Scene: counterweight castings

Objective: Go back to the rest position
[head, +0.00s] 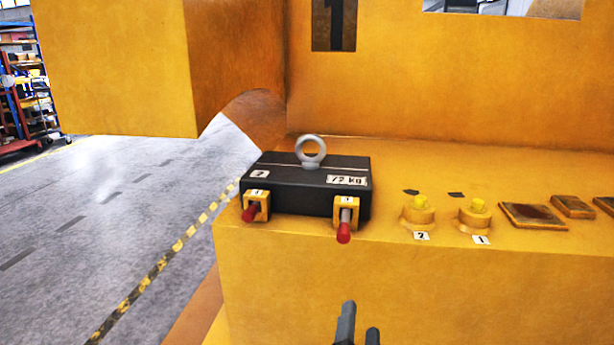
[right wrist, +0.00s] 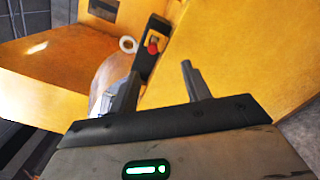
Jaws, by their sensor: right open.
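My right gripper (head: 360,322) shows at the bottom of the head view, below the front edge of the yellow ledge. In the right wrist view its two fingers (right wrist: 161,72) are apart with nothing between them. A black casting (head: 300,203) with a grey ring on top sits on the ledge's left end, apart from the gripper. Two yellow brackets with red-tipped pins, a left one (head: 256,204) and a right one (head: 346,212), are at its front. The casting also shows in the right wrist view (right wrist: 155,32). My left gripper is not in view.
The yellow ledge (head: 330,280) lies beyond the right gripper. Two yellow knobs, labelled 2 (head: 418,210) and 1 (head: 475,213), and several flat plates (head: 531,216) are on its right. A yellow block (head: 115,70) overhangs at upper left. Grey floor (head: 120,200) is clear at left.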

